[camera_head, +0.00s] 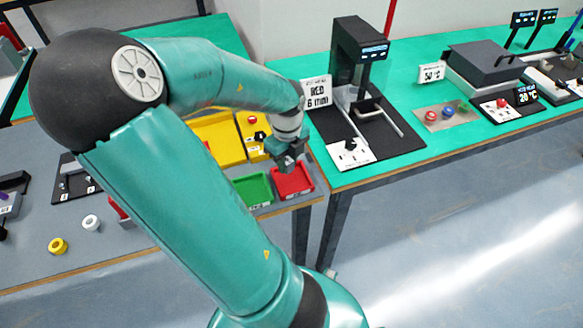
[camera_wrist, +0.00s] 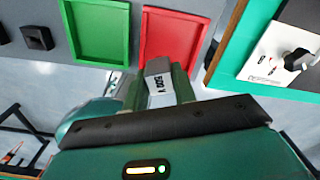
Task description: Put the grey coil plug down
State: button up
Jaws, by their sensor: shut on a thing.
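There the plug overlaps the near edge of the red tray (camera_wrist: 173,35). Its height over the tray is hard to tell. The green tray (camera_head: 253,190) lies left of the red one and also shows in the wrist view (camera_wrist: 97,32). Both trays look empty.
White (camera_head: 91,222) and yellow (camera_head: 58,246) rings stand at the front left. The green bench (camera_head: 400,165) carries a black machine (camera_head: 358,55) to the right. A gap separates the tables.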

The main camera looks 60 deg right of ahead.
jog(key=shift+s+d+f, duration=0.15)
jog(key=shift+d+f, duration=0.35)
jog(key=shift+f, duration=0.1)
jog(key=shift+s+d+f, duration=0.15)
jog(key=shift+d+f, duration=0.3)
jog(key=shift+f, duration=0.1)
jog(key=shift+w+f, duration=0.1)
jog(key=shift+f, duration=1.4)
jog(key=shift+f, duration=0.15)
jog(key=o, duration=1)
jog(key=shift+o, duration=0.2)
notch_tip(320, 180, up, 12)
jog(key=shift+r, duration=0.2)
jog(key=shift+a, duration=0.1)
